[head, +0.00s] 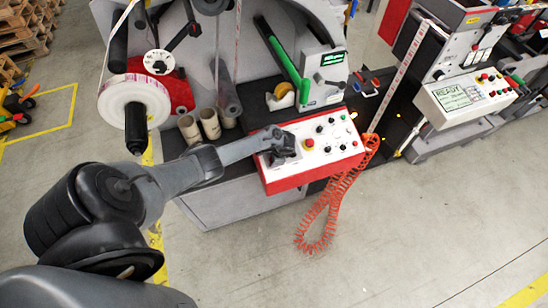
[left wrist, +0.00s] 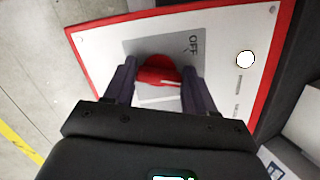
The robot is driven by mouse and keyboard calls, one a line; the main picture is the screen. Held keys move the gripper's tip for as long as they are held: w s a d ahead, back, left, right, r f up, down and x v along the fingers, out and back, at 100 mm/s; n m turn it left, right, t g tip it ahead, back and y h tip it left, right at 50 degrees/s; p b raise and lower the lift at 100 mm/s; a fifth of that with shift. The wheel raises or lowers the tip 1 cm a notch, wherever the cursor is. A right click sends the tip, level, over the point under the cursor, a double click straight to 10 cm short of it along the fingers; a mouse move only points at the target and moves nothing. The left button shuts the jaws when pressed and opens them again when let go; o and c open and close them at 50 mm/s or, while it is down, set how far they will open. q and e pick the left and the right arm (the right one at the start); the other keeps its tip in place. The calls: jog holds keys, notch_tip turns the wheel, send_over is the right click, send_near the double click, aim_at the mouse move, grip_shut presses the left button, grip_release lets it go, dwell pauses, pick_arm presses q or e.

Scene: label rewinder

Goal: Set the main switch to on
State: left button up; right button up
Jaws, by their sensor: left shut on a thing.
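The main switch is a red rotary knob (left wrist: 158,72) on a grey plate (left wrist: 135,48) in the left wrist view. The word OFF is printed on the plate to the upper right of the knob. A pale mark shows on the knob, but I cannot clearly tell its setting. My left gripper (left wrist: 158,78) is shut on the knob, one finger on each side. In the head view my left gripper (head: 283,150) is at the left end of the red-and-white control panel (head: 290,183) and hides the knob. My right gripper is not in view.
Right of my gripper, the panel carries a red emergency button (head: 309,143) and several small black knobs. An orange coiled cable (head: 322,222) hangs from its right end. Behind stand cardboard cores (head: 209,124) and a green-handled part (head: 284,60). The floor in front is clear.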

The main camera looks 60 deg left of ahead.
pick_arm(q)
jog(key=shift+m, duration=1.1)
jog(key=o, duration=1)
jog(key=shift+o, duration=0.2)
jog(key=p+v, duration=0.3)
jog(key=v, duration=0.7)
jog(key=shift+d+r+p, duration=0.25)
jog(key=shift+r+p, duration=0.05)
jog(key=shift+r, duration=0.05)
